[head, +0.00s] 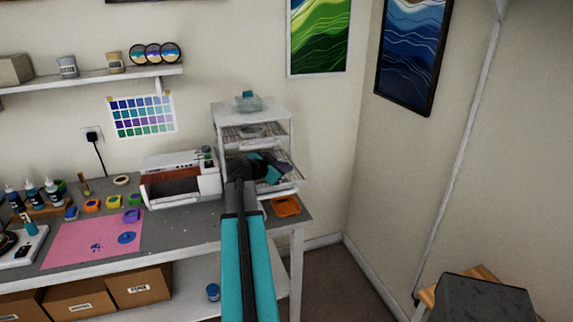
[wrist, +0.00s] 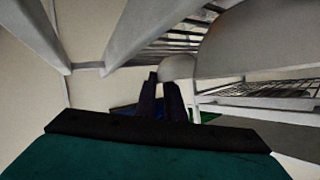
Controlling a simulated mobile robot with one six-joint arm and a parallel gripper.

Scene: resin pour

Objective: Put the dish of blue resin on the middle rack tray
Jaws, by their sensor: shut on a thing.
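The white rack (head: 252,112) stands at the right end of the bench, with wire trays at several levels. My gripper (head: 284,168) is at the rack's open middle part, just above a lower tray (head: 290,187). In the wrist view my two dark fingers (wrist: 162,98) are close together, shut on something. A sliver of blue beside the fingertips appears to be the dish of blue resin (wrist: 123,110). Most of it is hidden behind the fingers and gripper body. I cannot tell whether it touches a tray.
A rack wire tray (wrist: 265,88) is close at the right in the wrist view. A white machine (head: 182,178) stands left of the rack. An orange dish (head: 286,206) lies below the rack's front. A pink mat (head: 75,245) with a blue disc (head: 127,238) lies further left.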

